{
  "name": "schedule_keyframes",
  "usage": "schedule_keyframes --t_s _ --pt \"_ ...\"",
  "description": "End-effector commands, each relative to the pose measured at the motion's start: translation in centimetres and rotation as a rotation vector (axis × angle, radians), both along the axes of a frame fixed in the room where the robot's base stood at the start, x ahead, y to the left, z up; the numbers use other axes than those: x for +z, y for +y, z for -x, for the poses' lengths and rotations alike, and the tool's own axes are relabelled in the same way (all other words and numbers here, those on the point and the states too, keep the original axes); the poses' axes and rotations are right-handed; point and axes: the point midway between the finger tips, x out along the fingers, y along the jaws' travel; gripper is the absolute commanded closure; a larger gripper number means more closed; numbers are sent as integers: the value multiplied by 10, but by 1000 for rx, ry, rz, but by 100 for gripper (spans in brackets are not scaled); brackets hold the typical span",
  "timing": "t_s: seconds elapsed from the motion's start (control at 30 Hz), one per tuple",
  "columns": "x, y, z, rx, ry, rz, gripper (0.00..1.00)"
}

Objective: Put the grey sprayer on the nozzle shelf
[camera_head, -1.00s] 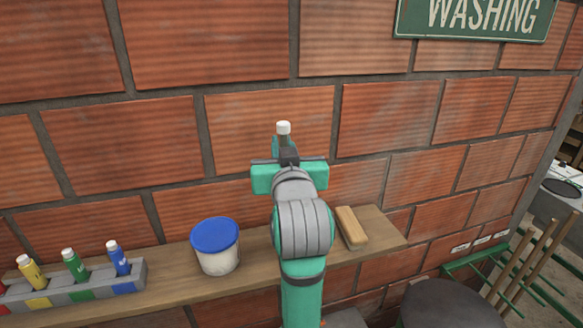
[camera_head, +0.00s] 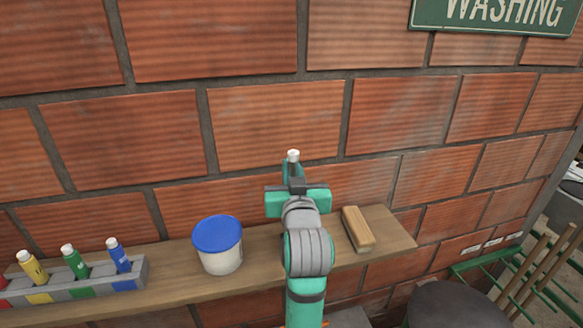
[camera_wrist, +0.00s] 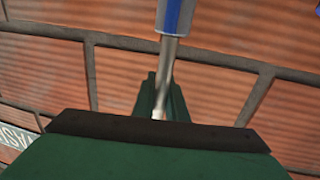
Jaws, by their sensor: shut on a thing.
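My gripper (camera_head: 293,178) is shut on a slim sprayer, held upright in front of the brick wall, above the wooden shelf. Its white tip (camera_head: 293,155) shows above the jaws in the head view. In the wrist view the held sprayer (camera_wrist: 174,15) shows a pale grey and blue part and a thin metal stem running down between the green fingers. The rest of it is hidden by my gripper. The wooden shelf (camera_head: 165,283) runs along the wall below; my arm covers part of it.
A grey rack (camera_head: 60,290) at the shelf's left holds several coloured bottles. A tub with a blue lid (camera_head: 218,235) stands left of my arm. A wooden block (camera_head: 358,229) lies to the right. Wooden poles (camera_head: 545,270) and a dark round thing (camera_head: 448,302) are at lower right.

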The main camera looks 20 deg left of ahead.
Motion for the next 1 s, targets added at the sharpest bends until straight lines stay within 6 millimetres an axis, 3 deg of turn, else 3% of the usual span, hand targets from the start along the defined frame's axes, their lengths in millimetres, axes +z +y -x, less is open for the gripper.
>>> schedule_keyframes --t_s 0.3,0.33,0.4,0.77,1.0 --pt "-1 0 0 0 -3 -1 100" --pt "-2 0 0 0 -2 -1 83" --pt "-2 1 0 1 -2 -1 69" --pt "2 1 0 1 -2 -1 69" --pt "2 -13 13 1 -3 -1 69"
